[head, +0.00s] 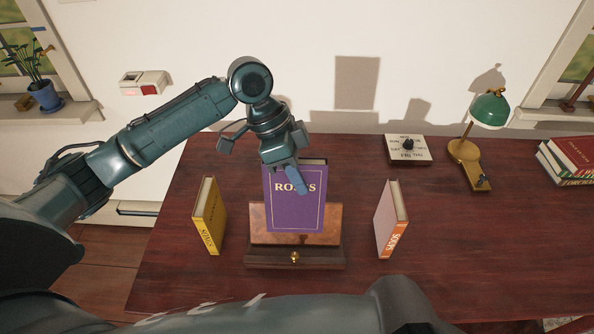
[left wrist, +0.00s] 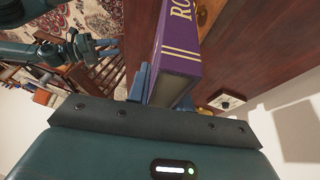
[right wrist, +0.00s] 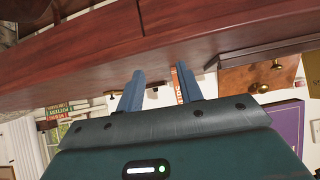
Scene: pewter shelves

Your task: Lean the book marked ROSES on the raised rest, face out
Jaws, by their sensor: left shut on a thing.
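The purple book marked ROSES (head: 293,212) is upright at the wooden raised rest (head: 258,238), its titled cover facing me. I cannot tell whether its lower edge touches the rest. My left gripper (head: 294,178) is shut on the book's upper part, with one blue finger across the cover near the title. The book also shows in the left wrist view (left wrist: 182,58), and in the right wrist view (right wrist: 287,124) beside the rest (right wrist: 238,78). My right gripper (right wrist: 158,90) is open and empty, its blue fingers apart below the table edge in its view.
A yellow book (head: 209,217) stands left of the rest, and a pale book with an orange label (head: 391,222) stands right of it. A dial box (head: 408,149), a green lamp (head: 490,110) and stacked books (head: 568,160) are further back right. The right tabletop is clear.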

